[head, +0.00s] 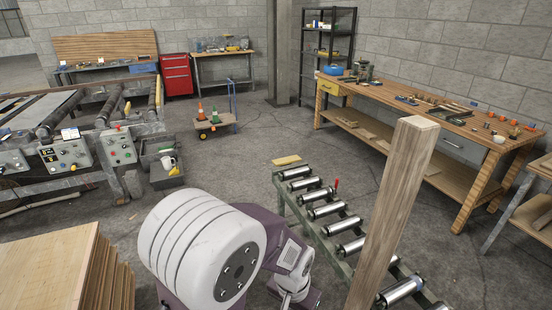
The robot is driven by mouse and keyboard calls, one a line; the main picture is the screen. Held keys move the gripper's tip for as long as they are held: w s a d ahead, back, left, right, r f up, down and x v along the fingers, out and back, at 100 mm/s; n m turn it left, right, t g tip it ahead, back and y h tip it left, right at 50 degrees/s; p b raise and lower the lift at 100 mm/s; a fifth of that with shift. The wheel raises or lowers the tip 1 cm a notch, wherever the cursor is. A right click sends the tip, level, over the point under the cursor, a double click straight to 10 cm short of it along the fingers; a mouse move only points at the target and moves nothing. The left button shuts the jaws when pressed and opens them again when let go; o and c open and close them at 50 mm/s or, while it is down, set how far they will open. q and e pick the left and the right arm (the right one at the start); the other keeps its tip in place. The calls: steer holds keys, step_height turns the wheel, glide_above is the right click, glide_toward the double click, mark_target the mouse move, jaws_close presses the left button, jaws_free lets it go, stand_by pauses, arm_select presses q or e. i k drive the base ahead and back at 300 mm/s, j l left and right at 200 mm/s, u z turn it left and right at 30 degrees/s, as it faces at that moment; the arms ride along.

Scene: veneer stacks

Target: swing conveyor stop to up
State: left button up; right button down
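The roller conveyor (279,196) has a green frame and several shiny metal rollers, and runs from the middle toward the lower right. A small upright piece with a red tip (336,184) stands at its far side rail. It may be the stop's handle, but it is too small to tell its position. A white and purple arm part (205,245) fills the lower middle, left of the conveyor. No gripper fingers show in the head view, so I cannot see what either gripper holds.
A tall wooden post (395,205) stands in front of the conveyor and hides part of its rollers. A veneer stack (60,275) is at lower left. A workbench (450,125) stands beyond the conveyor. Grey floor (250,150) is open behind it, with a cone trolley (214,124).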

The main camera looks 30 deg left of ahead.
mark_target(284, 161)
steer(key=i+j, duration=0.2)
steer(key=j, duration=0.25)
steer(key=i+j+u, duration=0.1)
steer(key=i+j, duration=0.15)
steer(key=j, duration=0.2)
steer(key=i+j, duration=0.2)
steer(key=j, duration=0.25)
steer(key=i+j, duration=0.25)
steer(key=j, duration=0.2)
steer(key=i+j+u, duration=0.1)
steer(key=i+j, duration=0.15)
steer(key=j, duration=0.2)
steer(key=i+j, duration=0.25)
steer(key=j, duration=0.2)
steer(key=i+j+u, duration=0.1)
steer(key=i+j, duration=0.15)
steer(key=j, duration=0.15)
steer(key=i+j, duration=0.25)
steer(key=i, duration=0.15)
steer(key=i+j+u, duration=0.1)
steer(key=i+j, duration=0.15)
steer(key=i, duration=0.1)
